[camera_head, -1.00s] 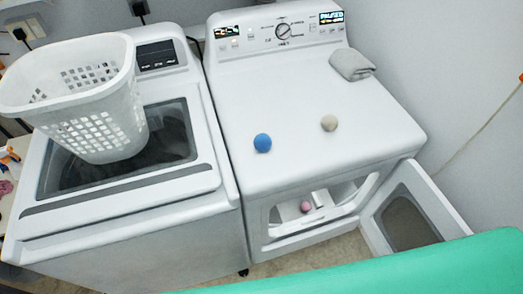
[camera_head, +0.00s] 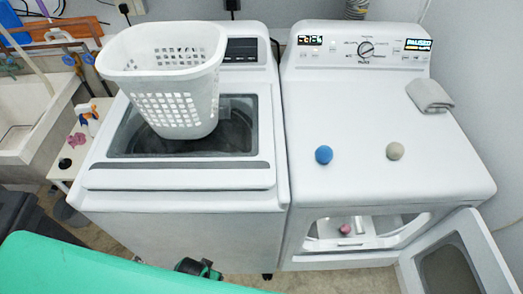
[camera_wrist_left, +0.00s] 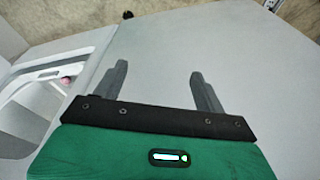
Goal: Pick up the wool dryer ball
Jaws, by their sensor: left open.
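A blue ball (camera_head: 324,155) and a beige ball (camera_head: 395,151) rest apart on the white dryer's top (camera_head: 400,185) in the head view. A pink ball (camera_head: 345,229) lies inside the dryer's open front opening. Which one is wool I cannot tell. In the left wrist view, a small pink shape (camera_wrist_left: 67,80) shows by a white opening at the left. My left gripper (camera_wrist_left: 160,78) is open, with nothing between its fingers, in front of a plain pale surface. In the head view my green arm enters at bottom left. My right gripper is not in view.
The dryer door (camera_head: 455,262) hangs open at the lower right. A white laundry basket (camera_head: 172,105) stands on the washer (camera_head: 180,187) left of the dryer. A folded grey cloth (camera_head: 429,96) lies on the dryer's back right. A sink (camera_head: 30,125) is at far left.

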